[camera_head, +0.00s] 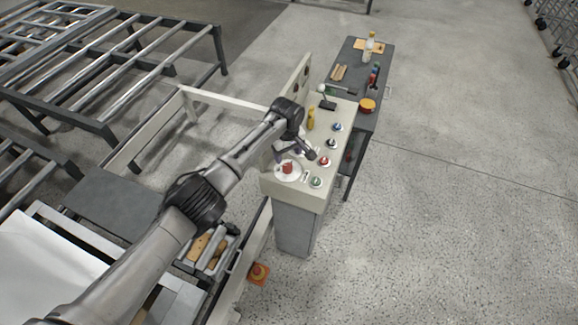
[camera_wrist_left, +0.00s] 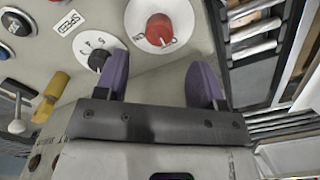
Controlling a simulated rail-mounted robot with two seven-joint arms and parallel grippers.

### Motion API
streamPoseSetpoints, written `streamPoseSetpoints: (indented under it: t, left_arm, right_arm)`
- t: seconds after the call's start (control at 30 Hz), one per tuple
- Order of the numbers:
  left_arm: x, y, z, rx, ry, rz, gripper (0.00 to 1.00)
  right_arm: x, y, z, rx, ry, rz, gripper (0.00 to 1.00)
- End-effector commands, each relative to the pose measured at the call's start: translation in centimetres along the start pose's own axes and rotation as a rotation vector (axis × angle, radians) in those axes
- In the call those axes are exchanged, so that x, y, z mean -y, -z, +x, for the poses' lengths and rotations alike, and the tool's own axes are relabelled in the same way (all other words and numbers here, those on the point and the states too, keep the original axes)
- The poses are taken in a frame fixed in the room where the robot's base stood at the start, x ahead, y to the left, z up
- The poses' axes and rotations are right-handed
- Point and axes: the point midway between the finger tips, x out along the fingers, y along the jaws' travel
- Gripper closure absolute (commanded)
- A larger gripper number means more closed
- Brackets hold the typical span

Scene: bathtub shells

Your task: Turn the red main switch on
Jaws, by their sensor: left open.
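The red main switch (camera_head: 288,168) sits on a round white plate at the near left corner of the control panel (camera_head: 307,197). In the left wrist view the red switch (camera_wrist_left: 159,29) is at the top middle, on its white disc with small markings. My left gripper (camera_head: 293,154) hangs over the panel close to the switch. In the left wrist view its two purple fingers (camera_wrist_left: 160,80) are apart with nothing between them. The switch appears beyond the fingertips, between the lines of the fingers, apparently untouched. My right gripper is in neither view.
A black selector knob (camera_wrist_left: 97,59) lies close to one finger. Other controls include a green button (camera_head: 316,182), a red button (camera_head: 324,161), a yellow handle (camera_head: 311,118) and a lever. A grey side table (camera_head: 347,57) with tools stands behind. Roller frames stand left.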

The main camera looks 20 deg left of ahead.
Motion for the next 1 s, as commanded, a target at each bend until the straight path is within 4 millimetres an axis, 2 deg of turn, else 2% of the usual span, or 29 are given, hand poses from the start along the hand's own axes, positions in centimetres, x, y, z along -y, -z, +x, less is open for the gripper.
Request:
streamPoseSetpoints:
  t: [0.03, 0.2, 0.4, 0.6, 0.9, 1.0]
  left_arm:
    - [0.0, 0.0, 1.2, 0.001, 0.002, 0.0, 0.37]
    - [0.0, -0.1, 3.9, 0.001, 0.001, 0.001, 0.37]
    - [0.0, -0.1, 6.0, 0.002, 0.001, 0.001, 0.37]
    - [0.0, -0.1, 6.8, 0.001, 0.0, 0.002, 0.37]
    - [0.0, -0.1, 6.9, 0.0, -0.001, 0.002, 0.37]
    - [0.0, -0.1, 6.9, 0.0, -0.001, 0.002, 0.45]
  right_arm:
    - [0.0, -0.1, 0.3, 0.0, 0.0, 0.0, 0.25]
    - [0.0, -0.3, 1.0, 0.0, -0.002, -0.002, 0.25]
    - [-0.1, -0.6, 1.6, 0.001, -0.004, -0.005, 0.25]
    - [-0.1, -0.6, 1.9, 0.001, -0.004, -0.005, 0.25]
    - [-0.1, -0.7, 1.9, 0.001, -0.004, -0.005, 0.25]
    - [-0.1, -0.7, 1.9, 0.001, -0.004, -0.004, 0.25]
